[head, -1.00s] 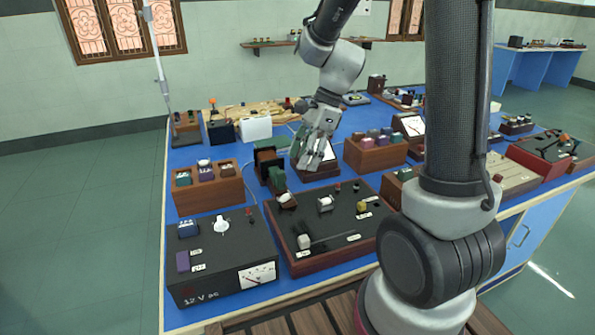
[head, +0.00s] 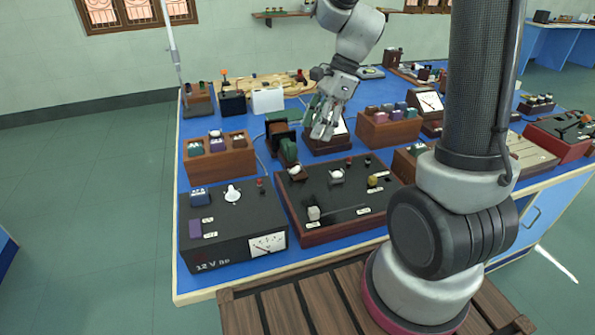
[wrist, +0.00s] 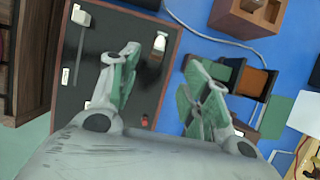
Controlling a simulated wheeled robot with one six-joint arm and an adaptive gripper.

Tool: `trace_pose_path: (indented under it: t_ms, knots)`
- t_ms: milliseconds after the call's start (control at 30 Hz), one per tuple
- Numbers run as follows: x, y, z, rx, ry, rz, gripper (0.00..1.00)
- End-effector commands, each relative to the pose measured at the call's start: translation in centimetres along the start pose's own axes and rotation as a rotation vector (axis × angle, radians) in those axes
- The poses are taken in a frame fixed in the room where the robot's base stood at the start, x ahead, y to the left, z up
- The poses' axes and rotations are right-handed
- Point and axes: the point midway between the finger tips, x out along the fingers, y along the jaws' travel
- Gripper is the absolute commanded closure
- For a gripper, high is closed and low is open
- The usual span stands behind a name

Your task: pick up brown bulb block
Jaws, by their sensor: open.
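My gripper (head: 323,128) is open and empty above the benches in the head view, just in front of a small meter box (head: 329,145). Its spread fingers, with green pads, also show in the wrist view (wrist: 163,72), over the edge of a black circuit board (wrist: 120,40). A brown block-like piece (wrist: 255,82) sits among dark and green pieces right of the fingers in the wrist view. In the head view, that dark brown and green group (head: 281,135) stands left of my gripper. I cannot tell for sure which piece is the brown bulb block.
A wooden box with several small blocks (head: 232,166) stands left, another (head: 390,133) right. The black circuit board (head: 330,205) and a 12 V supply box (head: 215,240) are in front. Wires cross the blue benchtop (wrist: 200,45). Free blue surface is narrow between things.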

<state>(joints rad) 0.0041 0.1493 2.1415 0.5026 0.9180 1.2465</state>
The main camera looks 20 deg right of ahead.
Motion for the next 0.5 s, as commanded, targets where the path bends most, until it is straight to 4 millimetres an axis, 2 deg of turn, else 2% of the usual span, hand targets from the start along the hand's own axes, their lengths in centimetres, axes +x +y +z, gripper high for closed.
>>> trace_pose_path:
  t_ms: [400, 500]
  knots:
    - [0.0, 0.0, 0.0, -0.001, 0.000, 0.000, 0.52]
    - [0.5, 0.1, 1.1, -0.028, 0.000, 0.013, 0.52]
